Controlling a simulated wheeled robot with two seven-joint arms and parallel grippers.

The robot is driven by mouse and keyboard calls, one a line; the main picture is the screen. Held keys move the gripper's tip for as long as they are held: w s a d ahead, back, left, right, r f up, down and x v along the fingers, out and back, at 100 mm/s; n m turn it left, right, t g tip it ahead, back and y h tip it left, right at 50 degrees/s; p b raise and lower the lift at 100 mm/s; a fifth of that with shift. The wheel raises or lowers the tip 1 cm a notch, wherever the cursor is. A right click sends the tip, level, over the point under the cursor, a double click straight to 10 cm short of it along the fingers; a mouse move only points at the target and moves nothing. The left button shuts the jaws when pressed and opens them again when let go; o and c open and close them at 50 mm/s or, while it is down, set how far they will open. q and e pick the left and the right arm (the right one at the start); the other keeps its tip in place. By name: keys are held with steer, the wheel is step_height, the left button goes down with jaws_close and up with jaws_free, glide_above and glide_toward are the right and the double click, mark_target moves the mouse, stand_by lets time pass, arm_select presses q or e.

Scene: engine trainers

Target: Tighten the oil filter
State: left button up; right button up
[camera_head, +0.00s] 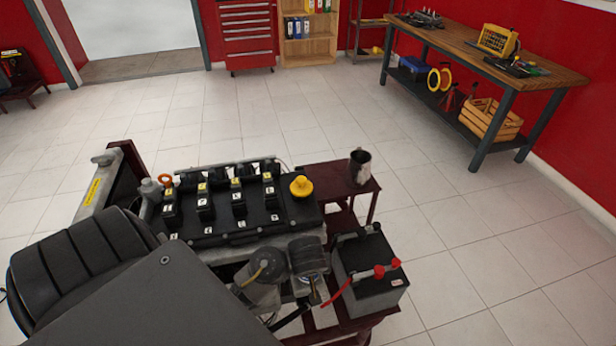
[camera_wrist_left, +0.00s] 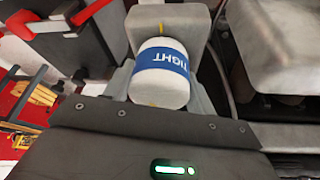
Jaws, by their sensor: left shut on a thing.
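The oil filter (camera_wrist_left: 160,88) is a white cylinder with a blue band reading "TIGHT". It sits against a grey block (camera_wrist_left: 168,22) with a yellow mark on it; a yellow mark also shows on the filter. My left gripper (camera_wrist_left: 162,76) is shut on the filter, with a grey finger on each side. The engine trainer (camera_head: 240,232) stands in front of me in the head view, with black coil covers and a yellow cap (camera_head: 301,186). I cannot make out the filter or the left fingers there. My right gripper is in neither view.
A black battery (camera_head: 362,260) with red terminals stands to the right of the engine. A metal jug (camera_head: 360,167) stands on a dark red stand behind it. A workbench (camera_head: 455,45) is at the back right. The tiled floor between is clear.

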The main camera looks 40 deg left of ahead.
arm_select(q)
steer(key=shift+r+m+p, duration=0.25)
steer(key=shift+m+p, duration=0.45)
steer(key=shift+p, duration=0.3)
steer(key=m+h+p, duration=0.1)
steer(key=m+p, duration=0.2)
steer(key=p, duration=0.1)
steer(key=shift+t+h+p, duration=0.3)
steer(key=shift+m+p, duration=0.5)
steer(key=shift+p, duration=0.05)
steer(key=shift+f+p, duration=0.15)
steer(key=shift+p, duration=0.15)
steer(key=shift+m, duration=0.3)
steer(key=o, duration=1)
